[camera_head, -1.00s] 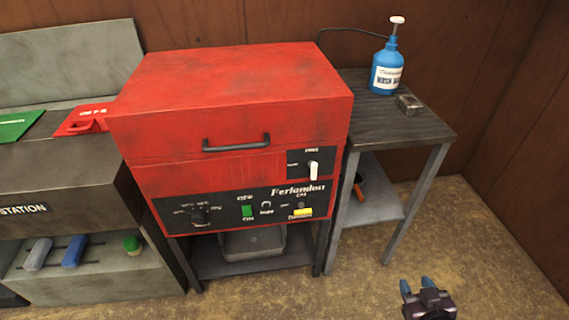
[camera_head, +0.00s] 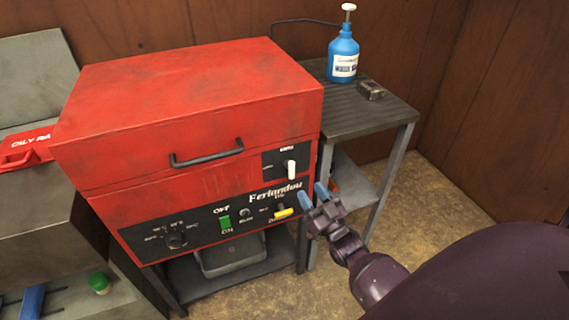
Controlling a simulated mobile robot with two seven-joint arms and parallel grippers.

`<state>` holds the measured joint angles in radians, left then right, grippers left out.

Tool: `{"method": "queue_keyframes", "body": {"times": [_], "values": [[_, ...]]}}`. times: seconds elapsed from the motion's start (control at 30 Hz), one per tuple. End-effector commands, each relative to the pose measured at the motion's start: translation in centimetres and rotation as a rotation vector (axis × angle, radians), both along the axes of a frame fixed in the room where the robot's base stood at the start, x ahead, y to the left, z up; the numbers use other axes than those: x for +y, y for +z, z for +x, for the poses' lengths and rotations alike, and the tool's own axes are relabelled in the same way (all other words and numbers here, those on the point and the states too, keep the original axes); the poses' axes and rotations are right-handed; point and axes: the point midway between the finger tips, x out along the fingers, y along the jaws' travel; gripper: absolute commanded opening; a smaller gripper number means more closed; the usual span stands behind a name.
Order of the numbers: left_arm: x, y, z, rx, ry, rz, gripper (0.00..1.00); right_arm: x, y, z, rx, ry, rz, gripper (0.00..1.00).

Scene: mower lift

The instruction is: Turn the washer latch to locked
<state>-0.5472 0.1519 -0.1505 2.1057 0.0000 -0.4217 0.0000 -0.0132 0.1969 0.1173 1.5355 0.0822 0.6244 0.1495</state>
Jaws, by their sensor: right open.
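The red washer (camera_head: 190,110) stands in the middle with its lid down and a dark handle (camera_head: 207,153) on the front. The white latch (camera_head: 291,166) sits on a small black plate at the front's upper right and points roughly upright. The plate's lettering is too small to read. My right gripper (camera_head: 314,196) is open and empty, its blue fingertips pointing up, just right of and below the latch and apart from it in the picture. My left gripper is out of view.
The washer's lower panel has a dark knob (camera_head: 176,240), a green switch (camera_head: 225,222) and a yellow switch (camera_head: 283,213). A side table (camera_head: 375,115) at right holds a blue pump bottle (camera_head: 343,55) and a small metal box (camera_head: 370,90). A red bin lid (camera_head: 27,146) is at left.

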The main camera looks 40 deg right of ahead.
Motion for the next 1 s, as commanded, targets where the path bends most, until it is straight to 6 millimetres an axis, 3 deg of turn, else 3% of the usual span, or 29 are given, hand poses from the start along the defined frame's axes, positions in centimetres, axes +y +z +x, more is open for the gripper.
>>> {"method": "queue_keyframes", "body": {"times": [0.53, 0.73, 1.0], "values": [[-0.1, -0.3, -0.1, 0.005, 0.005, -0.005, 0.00, -0.3, 3.2, 7.8, 0.000, 0.001, -0.001, 0.44], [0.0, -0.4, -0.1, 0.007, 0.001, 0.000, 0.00, -0.3, 3.7, 9.1, 0.002, 0.000, -0.001, 0.44], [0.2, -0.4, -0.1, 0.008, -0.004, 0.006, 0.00, -0.3, 3.8, 9.3, 0.002, 0.000, -0.001, 0.44]]}}
